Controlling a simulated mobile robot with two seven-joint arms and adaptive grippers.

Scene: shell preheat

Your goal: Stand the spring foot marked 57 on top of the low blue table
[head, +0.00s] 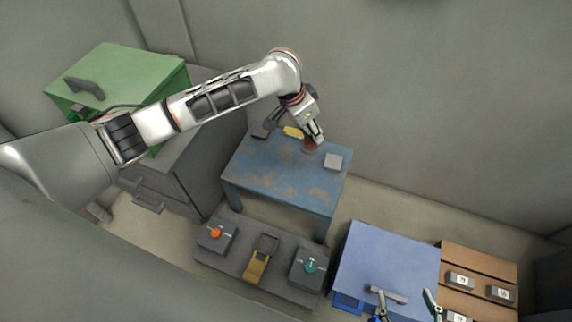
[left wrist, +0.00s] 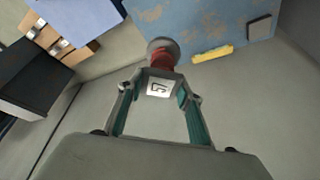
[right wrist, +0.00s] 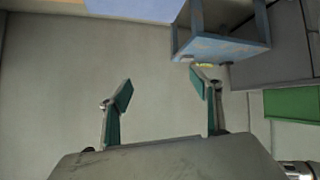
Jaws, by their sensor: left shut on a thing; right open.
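My left gripper (head: 312,126) is shut on the spring foot (left wrist: 160,58), seen best in the left wrist view. The foot has a grey block with a white label, a red middle and a round grey disc at its far end. The label is turned, and its marking is hard to read. In the head view the foot's reddish part (head: 309,146) shows over the back of the worn blue table (head: 270,182). I cannot tell whether the disc touches the tabletop. My right gripper (head: 409,297) is open and empty, at the lower right of the head view.
On the worn table are a yellow piece (head: 293,132), a light grey square (head: 333,161) and a dark pad (left wrist: 259,29). A grey control bench (head: 270,290) stands in front. A plain blue surface (head: 388,258) and a brown rack (head: 480,262) with labelled blocks stand at the right.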

